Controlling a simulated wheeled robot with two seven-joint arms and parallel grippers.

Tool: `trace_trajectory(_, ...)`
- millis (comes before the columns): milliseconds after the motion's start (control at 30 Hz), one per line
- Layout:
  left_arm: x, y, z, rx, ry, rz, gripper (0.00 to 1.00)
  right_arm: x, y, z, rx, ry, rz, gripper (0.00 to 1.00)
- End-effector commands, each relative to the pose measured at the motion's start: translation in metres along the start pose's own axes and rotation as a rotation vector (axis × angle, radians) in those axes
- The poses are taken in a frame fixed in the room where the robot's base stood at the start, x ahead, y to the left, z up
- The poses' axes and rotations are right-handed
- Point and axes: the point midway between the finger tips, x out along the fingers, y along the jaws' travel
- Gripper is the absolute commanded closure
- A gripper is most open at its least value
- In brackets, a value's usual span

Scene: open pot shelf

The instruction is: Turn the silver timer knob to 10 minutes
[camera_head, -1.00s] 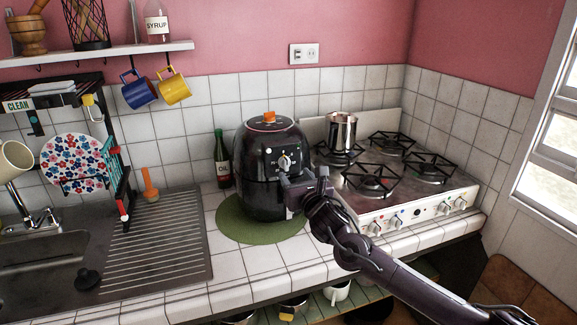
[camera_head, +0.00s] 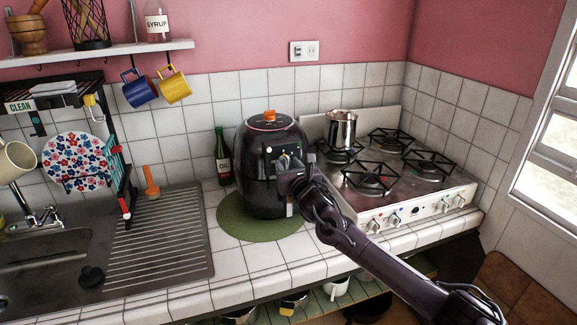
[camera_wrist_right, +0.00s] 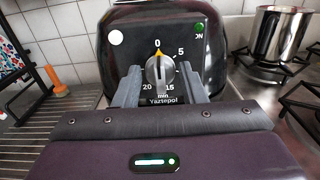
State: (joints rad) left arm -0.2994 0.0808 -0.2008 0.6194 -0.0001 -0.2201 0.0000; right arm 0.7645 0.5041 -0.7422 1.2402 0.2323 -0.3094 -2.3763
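The silver timer knob (camera_wrist_right: 159,70) is on the dark front of the black air fryer (camera_head: 262,195), which stands on a round green mat (camera_head: 232,226). In the right wrist view its pointer is at the 0 mark. The marks 5, 15 and 20 are readable; the 10 is hidden, apparently behind a finger. My right gripper (camera_wrist_right: 160,86) is open, with one finger on each side of the knob and visible gaps between. My left gripper is not in view.
A stove (camera_head: 408,208) with a steel pot (camera_head: 341,130) stands right of the fryer. An oil bottle (camera_head: 222,160) is behind it at left. A sink (camera_head: 45,260) and dish rack are at far left. The front counter tiles are clear.

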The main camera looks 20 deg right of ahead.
Motion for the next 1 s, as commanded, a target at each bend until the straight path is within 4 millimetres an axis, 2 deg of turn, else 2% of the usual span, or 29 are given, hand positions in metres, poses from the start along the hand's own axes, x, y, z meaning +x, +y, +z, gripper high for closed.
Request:
trace_trajectory(33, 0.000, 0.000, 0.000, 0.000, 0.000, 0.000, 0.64, 0.000, 0.000, 0.000, 0.000, 0.000, 0.000, 0.70)
trace_trajectory(200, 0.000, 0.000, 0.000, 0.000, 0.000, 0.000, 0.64, 0.000, 0.000, 0.000, 0.000, 0.000, 0.000, 0.92)
trace_trajectory(567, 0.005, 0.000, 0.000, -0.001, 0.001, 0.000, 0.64, 0.000, -0.001, -0.002, 0.058, 0.001, -0.001, 0.92)
trace_trajectory(1000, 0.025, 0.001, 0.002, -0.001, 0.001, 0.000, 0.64, 0.000, -0.002, -0.004, 0.403, 0.001, 0.000, 0.92)
